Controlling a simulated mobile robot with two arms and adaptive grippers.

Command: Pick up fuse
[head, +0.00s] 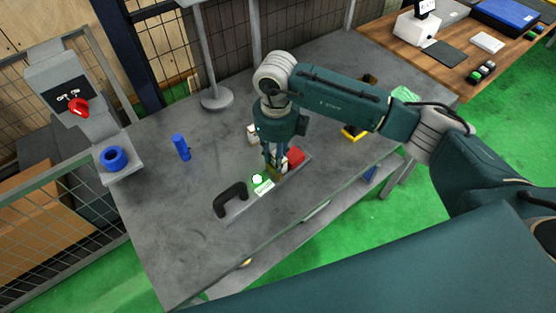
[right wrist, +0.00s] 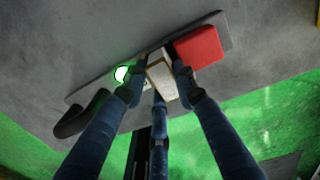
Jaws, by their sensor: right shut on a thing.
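My right gripper (head: 275,168) reaches down from above to a flat grey plate (head: 234,210) on the table. In the right wrist view its fingers (right wrist: 158,80) are closed around a pale, tan-sided block (right wrist: 161,77), which looks like the fuse. In the head view the fingers hide most of this block. It stands beside a red block (right wrist: 197,46) on the plate, which also shows in the head view (head: 296,156). I cannot tell whether the held block is clear of the plate. My left gripper is not in view.
The plate carries a black handle (head: 231,197) and a glowing green-white lamp (head: 257,179). A blue cylinder (head: 181,147) stands on the grey table (head: 160,230) to the left. A small white object (head: 252,132) is behind the gripper. The table's left part is mostly clear.

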